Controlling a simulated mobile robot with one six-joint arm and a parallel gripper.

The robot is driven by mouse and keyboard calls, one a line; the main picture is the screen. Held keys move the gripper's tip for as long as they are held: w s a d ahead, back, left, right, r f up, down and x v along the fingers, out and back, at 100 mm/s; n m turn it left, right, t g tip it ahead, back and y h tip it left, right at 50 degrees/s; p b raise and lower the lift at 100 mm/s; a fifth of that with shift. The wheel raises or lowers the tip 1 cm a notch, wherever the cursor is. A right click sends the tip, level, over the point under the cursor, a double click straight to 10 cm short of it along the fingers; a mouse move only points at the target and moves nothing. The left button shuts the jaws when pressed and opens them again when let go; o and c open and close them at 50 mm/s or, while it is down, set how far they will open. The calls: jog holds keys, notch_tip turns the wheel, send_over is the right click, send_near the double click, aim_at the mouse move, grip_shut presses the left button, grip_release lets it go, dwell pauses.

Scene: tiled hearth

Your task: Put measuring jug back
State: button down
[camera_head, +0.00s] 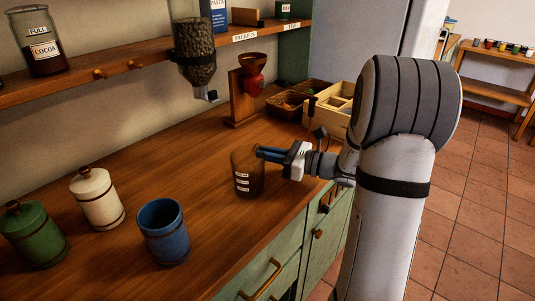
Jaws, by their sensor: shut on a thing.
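The measuring jug (249,181) is a brownish see-through vessel with pale label marks on its side. It stands upright at the wooden counter, near its front edge; whether its base touches the wood is hard to tell. My gripper (268,154) reaches in from the right, with its blue fingers shut on the jug's upper rim. The fingertips are partly hidden at the jug.
A blue open canister (164,231), a cream lidded canister (97,198) and a green one (33,233) stand left. A grinder (252,75), a basket (287,104) and a wooden crate (331,109) stand behind. A glass dispenser (194,50) hangs above. The counter's middle is clear.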

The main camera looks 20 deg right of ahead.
jog(key=c, duration=1.5)
grip_release()
jog(key=shift+r, duration=0.15)
jog(key=p+v, duration=0.1)
jog(key=v, duration=1.1)
jog(key=shift+a, duration=0.1)
